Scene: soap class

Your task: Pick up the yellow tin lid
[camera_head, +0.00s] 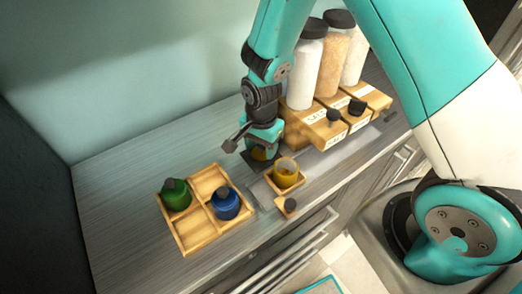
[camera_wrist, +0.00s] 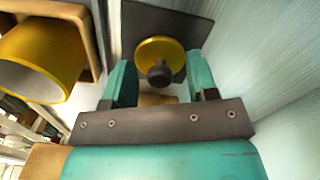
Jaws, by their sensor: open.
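The yellow tin lid (camera_wrist: 160,54) is a round yellow disc with a dark knob, lying on a dark square mat (camera_wrist: 190,28) in the wrist view. My gripper (camera_wrist: 163,72) is open, with a teal finger on either side of the lid's near part and knob. I cannot tell whether the fingers touch it. In the head view my gripper (camera_head: 262,150) points down over the mat, and only part of the lid (camera_head: 262,155) shows beneath it. The open yellow tin (camera_head: 286,175) stands in a small wooden tray just right of my gripper; it also shows in the wrist view (camera_wrist: 70,55).
A wooden divided tray (camera_head: 190,238) holds a green tin (camera_head: 175,196) and a blue tin (camera_head: 227,203) at the left. Tall jars (camera_head: 307,70) and wooden boxes (camera_head: 325,132) stand close behind and right of my gripper. The counter's far left is clear.

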